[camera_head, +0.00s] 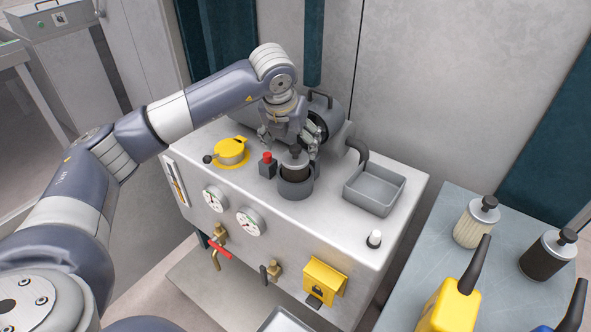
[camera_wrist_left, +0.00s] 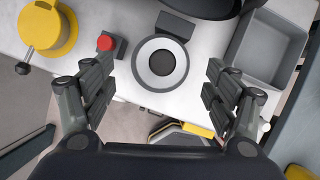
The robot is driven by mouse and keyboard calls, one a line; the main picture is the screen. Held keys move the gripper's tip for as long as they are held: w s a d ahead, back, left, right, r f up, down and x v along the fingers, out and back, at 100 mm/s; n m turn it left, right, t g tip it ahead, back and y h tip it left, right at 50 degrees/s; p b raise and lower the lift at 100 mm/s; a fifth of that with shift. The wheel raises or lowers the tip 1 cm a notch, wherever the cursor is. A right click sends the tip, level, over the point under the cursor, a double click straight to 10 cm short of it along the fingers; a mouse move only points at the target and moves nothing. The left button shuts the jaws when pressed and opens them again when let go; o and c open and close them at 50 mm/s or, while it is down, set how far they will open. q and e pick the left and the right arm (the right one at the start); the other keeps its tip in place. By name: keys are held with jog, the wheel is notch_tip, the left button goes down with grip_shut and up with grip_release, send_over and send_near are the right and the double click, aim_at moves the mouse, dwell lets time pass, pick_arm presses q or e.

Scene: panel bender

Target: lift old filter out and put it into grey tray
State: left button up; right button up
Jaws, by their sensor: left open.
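The old filter (camera_head: 295,172) is dark with a grey cap and black knob; it stands upright in the round dark grey housing (camera_head: 296,189) on the machine's top. In the left wrist view its cap (camera_wrist_left: 149,63) is a pale ring around the black knob. My left gripper (camera_head: 290,146) is over the filter, fingers pointing down. It is open, with one finger on each side and clear gaps to the cap in the wrist view (camera_wrist_left: 158,86). The empty grey tray (camera_head: 375,190) sits right of the housing; it also shows in the wrist view (camera_wrist_left: 270,50). My right gripper is out of view.
A red button box (camera_head: 267,168) and yellow cap with handle (camera_head: 231,153) stand left of the housing. A dark cylinder (camera_head: 322,106) lies behind. On the right side table (camera_head: 440,205) are a cream filter (camera_head: 476,226), a dark filter (camera_head: 546,258) and yellow and blue bottles.

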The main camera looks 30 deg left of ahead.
aim_at(294, 153)
pick_arm(q)
jog(key=shift+w+f, duration=0.25)
jog(key=shift+f, duration=0.4)
jog(key=shift+w+f+p, duration=0.1)
jog(key=shift+f+p, duration=0.25)
jog(key=shift+p, duration=0.2)
jog(key=p+x, duration=0.1)
jog(key=x, duration=0.2)
jog(key=shift+f, duration=0.3)
jog(key=shift+w+f+p, duration=0.25)
jog(key=shift+f+p, duration=0.05)
jog(key=shift+f, duration=0.05)
jog(key=c, duration=1.7)
notch_tip(294, 153, up, 9)
jog(key=b, duration=0.3)
jog(key=shift+r, duration=0.6)
